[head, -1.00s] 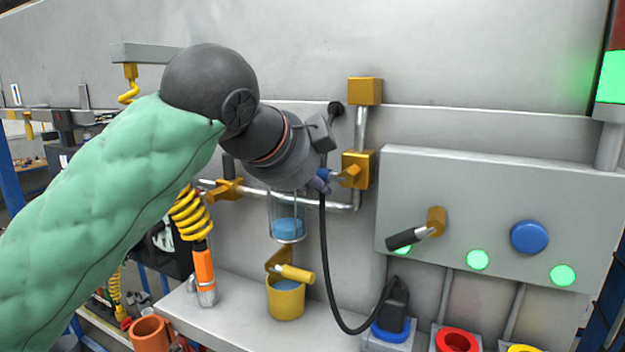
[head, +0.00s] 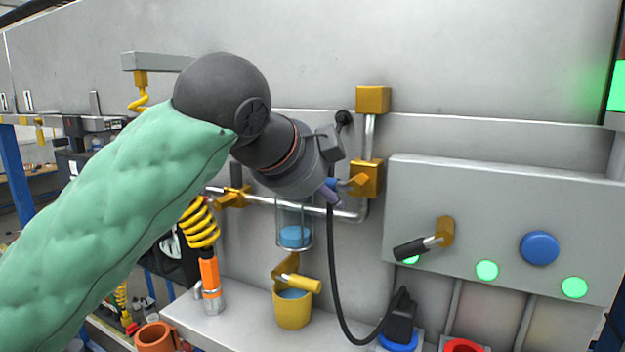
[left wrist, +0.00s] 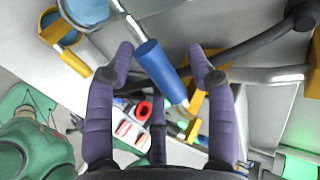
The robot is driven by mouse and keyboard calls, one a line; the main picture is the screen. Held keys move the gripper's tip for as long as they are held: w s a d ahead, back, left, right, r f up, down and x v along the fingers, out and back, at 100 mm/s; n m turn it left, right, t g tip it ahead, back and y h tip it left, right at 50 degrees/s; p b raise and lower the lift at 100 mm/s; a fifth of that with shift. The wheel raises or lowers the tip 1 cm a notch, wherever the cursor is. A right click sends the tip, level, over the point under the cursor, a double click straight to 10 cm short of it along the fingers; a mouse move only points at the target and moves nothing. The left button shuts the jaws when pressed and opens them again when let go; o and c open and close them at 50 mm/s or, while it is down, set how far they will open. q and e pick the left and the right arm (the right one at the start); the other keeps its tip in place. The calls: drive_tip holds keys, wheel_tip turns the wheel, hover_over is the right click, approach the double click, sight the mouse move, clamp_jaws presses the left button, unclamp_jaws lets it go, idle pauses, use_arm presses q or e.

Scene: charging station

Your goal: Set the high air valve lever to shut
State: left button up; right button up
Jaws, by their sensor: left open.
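The high air valve (head: 367,179) is a yellow block on the grey wall pipe, below another yellow block. Its lever has a blue handle, which shows clearly in the left wrist view (left wrist: 160,72). My left gripper (head: 333,191) is at the handle, just left of the valve block. In the left wrist view my purple fingers (left wrist: 162,66) are spread open, with the handle slanting between them and a gap on either side. In the head view my wrist and fingers hide most of the lever. My right gripper is not in view.
A glass bowl with blue liquid (head: 294,236) hangs below my wrist, above a yellow cup (head: 292,309). A black cable (head: 334,270) hangs close by. Right is a grey panel (head: 480,195) with a black-handled lever (head: 412,248) and blue button (head: 539,248). An orange-yellow coiled tool (head: 209,275) stands left.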

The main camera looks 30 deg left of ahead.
use_arm(q)
drive_tip(key=v, duration=1.1)
drive_tip(key=shift+s+r, duration=0.2)
drive_tip(key=shift+s, duration=0.1)
